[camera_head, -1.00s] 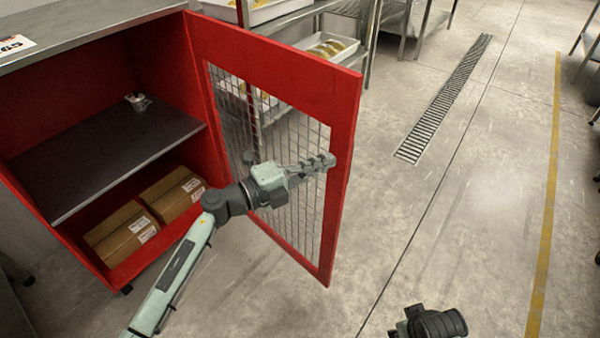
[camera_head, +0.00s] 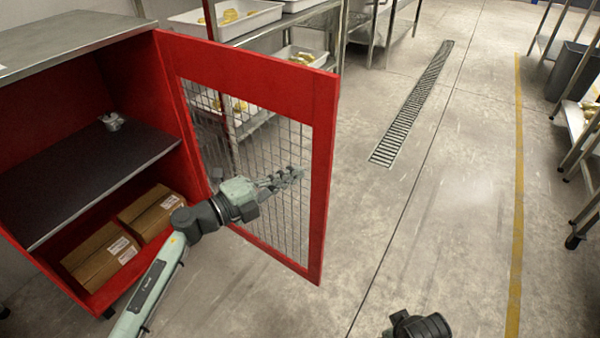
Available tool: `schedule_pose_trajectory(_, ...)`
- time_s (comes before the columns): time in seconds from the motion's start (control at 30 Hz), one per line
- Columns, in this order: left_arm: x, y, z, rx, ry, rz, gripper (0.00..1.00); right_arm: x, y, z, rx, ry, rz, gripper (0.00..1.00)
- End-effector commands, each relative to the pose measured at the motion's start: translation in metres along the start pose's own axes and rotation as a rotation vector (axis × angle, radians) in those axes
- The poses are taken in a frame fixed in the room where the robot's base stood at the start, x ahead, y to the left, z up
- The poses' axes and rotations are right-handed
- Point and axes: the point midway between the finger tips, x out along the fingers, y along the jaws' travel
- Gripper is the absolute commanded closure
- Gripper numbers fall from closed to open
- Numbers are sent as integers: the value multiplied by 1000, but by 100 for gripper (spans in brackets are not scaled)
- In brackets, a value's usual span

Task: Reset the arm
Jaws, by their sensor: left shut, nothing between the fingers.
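My left arm comes in from the lower left. My left gripper (camera_head: 292,176) is shut and empty, in front of the mesh of the red cabinet door (camera_head: 322,150); I cannot tell whether it touches the door. The door stands wide open on the red cabinet (camera_head: 125,75). Of my right arm only a dark part shows at the bottom edge; its gripper is out of view.
A small metal item (camera_head: 112,122) sits on the cabinet's dark shelf (camera_head: 60,185). Two cardboard boxes, one (camera_head: 150,212) nearer the door, lie below. Racks with white trays (camera_head: 240,18) stand behind the door. Floor with a drain grate (camera_head: 412,105) is clear at right.

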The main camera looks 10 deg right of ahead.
Motion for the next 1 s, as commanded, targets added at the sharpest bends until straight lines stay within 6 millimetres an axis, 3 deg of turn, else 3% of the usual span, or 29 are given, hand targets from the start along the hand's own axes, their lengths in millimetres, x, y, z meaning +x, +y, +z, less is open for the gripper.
schedule_pose_trajectory(0.17,-42,2,-11,1,0,4,100,9,-4,15,-4,-31,-6,60)
schedule_pose_trajectory(0.4,-83,1,-26,-1,2,2,100,5,-2,1,-2,-5,-2,60)
schedule_pose_trajectory(0.73,-98,-1,-28,-9,-13,-9,100,-2,0,-3,-1,3,0,60)
schedule_pose_trajectory(0.87,-108,-10,-3,-106,-161,-83,100,-1,0,0,-1,-4,1,60)
schedule_pose_trajectory(0.97,-138,-8,40,-284,-416,-176,100,0,0,1,0,-7,1,60)
schedule_pose_trajectory(1.0,-159,1,59,-378,-542,-207,100,0,0,2,0,-7,1,60)
